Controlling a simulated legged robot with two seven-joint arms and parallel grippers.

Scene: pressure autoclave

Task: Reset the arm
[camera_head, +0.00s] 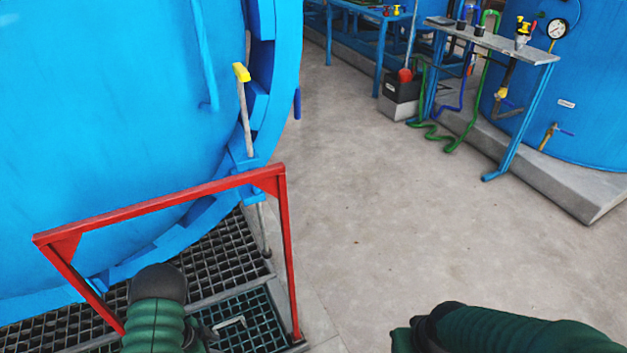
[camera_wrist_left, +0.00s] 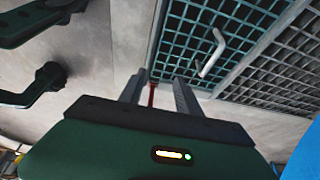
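My left arm (camera_head: 158,310) comes in at the lower left of the head view, beside the red frame and over the floor grating. In the left wrist view the two fingers of my left gripper (camera_wrist_left: 159,88) stand apart with nothing held between them. The thin red post (camera_wrist_left: 151,96) shows in the gap, apparently beyond the fingers. My right arm (camera_head: 510,330) lies across the lower right of the head view. Its gripper cannot be made out.
A red frame (camera_head: 160,207) stands before the large blue autoclave (camera_head: 110,110). A bent light handle (camera_head: 229,322) lies over the grating (camera_head: 255,318). At the upper right are a grey-topped bench (camera_head: 490,42), green hoses (camera_head: 430,130) and a blue tank (camera_head: 590,100). The middle floor is clear.

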